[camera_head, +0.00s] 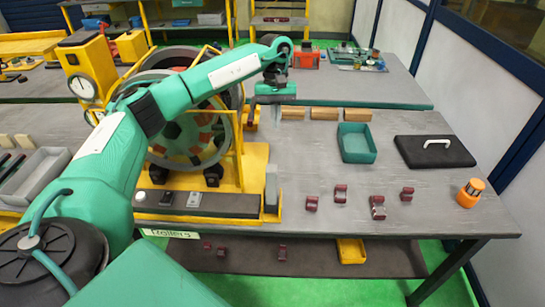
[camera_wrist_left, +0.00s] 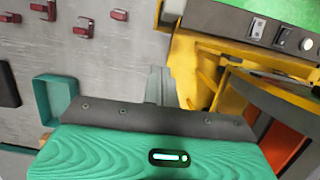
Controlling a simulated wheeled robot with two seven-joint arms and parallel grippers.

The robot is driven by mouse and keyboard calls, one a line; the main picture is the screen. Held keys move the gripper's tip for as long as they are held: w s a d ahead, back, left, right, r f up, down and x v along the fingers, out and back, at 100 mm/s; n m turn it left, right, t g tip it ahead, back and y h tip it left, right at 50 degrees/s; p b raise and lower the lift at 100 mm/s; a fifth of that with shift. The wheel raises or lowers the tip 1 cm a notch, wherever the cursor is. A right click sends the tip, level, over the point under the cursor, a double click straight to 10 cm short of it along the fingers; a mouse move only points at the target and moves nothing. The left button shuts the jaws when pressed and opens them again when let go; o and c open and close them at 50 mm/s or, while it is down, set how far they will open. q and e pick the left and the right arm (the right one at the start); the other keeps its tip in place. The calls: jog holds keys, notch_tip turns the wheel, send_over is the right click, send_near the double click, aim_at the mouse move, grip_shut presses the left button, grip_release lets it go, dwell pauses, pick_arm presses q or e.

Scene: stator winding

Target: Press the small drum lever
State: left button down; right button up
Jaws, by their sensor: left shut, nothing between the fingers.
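The large drum (camera_head: 222,128) with grey rims stands in a yellow frame (camera_head: 238,150) left of centre in the head view. A small grey upright piece (camera_head: 271,187) stands at the right end of its base; I cannot tell whether it is the small drum lever. My left arm reaches across in front of the drum. My left gripper (camera_head: 276,112) is above the table at the drum's far right side. In the left wrist view its grey fingers (camera_wrist_left: 158,82) are shut and empty, beside the yellow frame (camera_wrist_left: 195,65). Contact with the frame cannot be told. My right gripper is out of view.
A control strip (camera_head: 195,202) with switches runs along the drum's front.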

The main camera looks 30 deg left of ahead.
pick_arm(q)
jog(key=shift+a+r, duration=0.25)
jog(key=shift+a, duration=0.15)
jog(key=s+d+f+p, duration=0.3)
jog(key=s+f+p, duration=0.2)
jog(key=f+p, duration=0.3)
jog(key=shift+x, duration=0.95)
jog(key=shift+s, duration=0.1)
